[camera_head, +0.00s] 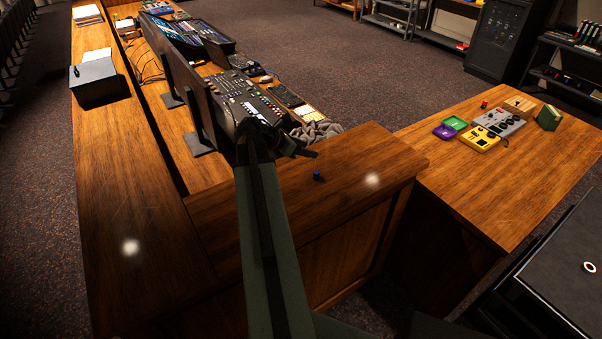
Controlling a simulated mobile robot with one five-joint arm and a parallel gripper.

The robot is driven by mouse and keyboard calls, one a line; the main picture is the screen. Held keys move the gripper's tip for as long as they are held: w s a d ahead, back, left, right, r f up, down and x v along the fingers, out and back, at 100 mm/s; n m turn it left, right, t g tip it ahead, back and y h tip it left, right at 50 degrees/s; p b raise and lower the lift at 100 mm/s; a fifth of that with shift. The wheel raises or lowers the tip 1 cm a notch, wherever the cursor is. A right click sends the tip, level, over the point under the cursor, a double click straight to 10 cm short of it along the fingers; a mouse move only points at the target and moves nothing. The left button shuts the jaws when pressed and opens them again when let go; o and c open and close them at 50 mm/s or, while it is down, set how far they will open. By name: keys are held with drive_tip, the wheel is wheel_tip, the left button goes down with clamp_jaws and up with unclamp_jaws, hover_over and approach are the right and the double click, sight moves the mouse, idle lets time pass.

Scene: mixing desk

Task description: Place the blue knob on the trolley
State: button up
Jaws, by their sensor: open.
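The small blue knob (317,175) stands on the raised wooden desk top (345,155), near its middle front part. My gripper (303,149) is dark and open, above the desk, a little up and left of the knob in the picture. It is apart from the knob and holds nothing that I can see. A dark, flat-topped unit (545,275) at the lower right, with a white ring on it, may be the trolley; I cannot tell for sure.
Yellow, grey, purple and green devices (482,138) stand on the right wooden desk (500,190). Monitors (185,85) and a mixing console (250,105) lie behind my arm. A grey cloth (316,130) is near the gripper. The desk around the knob is clear.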

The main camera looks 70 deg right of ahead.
drive_tip(key=b, duration=1)
approach(316, 172)
drive_tip(key=shift+x, duration=1.25)
drive_tip(key=shift+s+f, duration=0.15)
drive_tip(key=shift+b+x, duration=0.85)
drive_tip(key=shift+x, duration=0.2)
drive_tip(key=shift+s+d+f, duration=0.1)
drive_tip(key=shift+d+f, duration=0.05)
drive_tip(key=b+x, duration=0.3)
drive_tip(key=x, duration=0.2)
clamp_jaws()
